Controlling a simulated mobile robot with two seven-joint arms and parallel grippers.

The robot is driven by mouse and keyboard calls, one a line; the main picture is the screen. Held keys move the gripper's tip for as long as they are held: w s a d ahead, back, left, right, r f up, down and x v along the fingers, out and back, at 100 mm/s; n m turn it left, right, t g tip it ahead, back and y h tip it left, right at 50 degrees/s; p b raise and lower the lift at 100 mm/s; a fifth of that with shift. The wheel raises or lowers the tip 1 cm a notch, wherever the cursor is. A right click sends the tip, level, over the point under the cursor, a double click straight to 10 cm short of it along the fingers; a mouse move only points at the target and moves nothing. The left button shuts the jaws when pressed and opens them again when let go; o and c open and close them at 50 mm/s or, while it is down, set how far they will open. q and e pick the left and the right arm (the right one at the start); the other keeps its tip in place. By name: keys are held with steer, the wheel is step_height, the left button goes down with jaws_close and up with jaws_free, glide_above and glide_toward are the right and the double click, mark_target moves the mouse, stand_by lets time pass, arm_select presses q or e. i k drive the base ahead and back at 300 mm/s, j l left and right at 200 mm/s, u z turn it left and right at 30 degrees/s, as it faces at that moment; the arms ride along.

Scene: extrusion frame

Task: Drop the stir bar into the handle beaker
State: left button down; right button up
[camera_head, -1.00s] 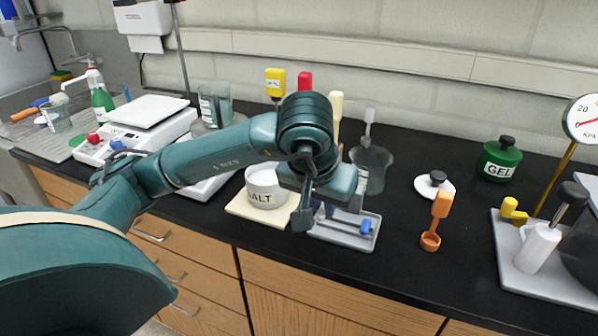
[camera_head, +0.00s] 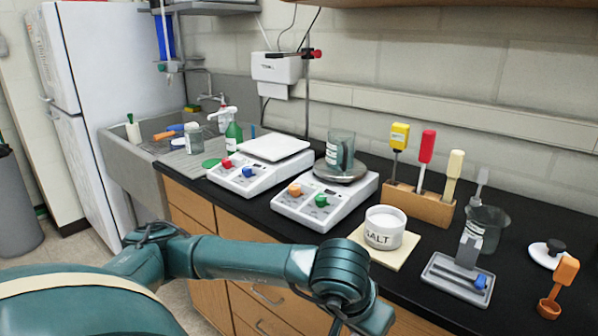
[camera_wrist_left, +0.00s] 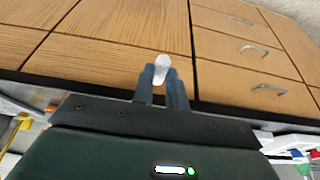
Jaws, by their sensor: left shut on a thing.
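The stir bar, a small white rounded piece (camera_wrist_left: 162,62), is between the fingertips of my left gripper (camera_wrist_left: 161,76) in the left wrist view. The gripper is shut on it, in front of the wooden drawer fronts. In the head view my left arm comes in low, with its wrist at the bottom edge; the fingers and stir bar are out of sight there. The handle beaker (camera_head: 340,150), clear glass with a label and a side handle, stands upright on the round plate of a white device (camera_head: 330,206). My gripper is apart from it. My right gripper is not in view.
A white balance (camera_head: 262,172) stands left of the beaker. A salt jar (camera_head: 384,228), a tool block (camera_head: 420,205), a grey tray (camera_head: 440,278) and another beaker (camera_head: 490,232) are to the right. A red-knobbed stand (camera_head: 308,95) rises behind.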

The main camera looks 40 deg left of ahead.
mark_target(336, 163)
steer(key=i+u, duration=0.15)
steer(key=u, duration=1.15)
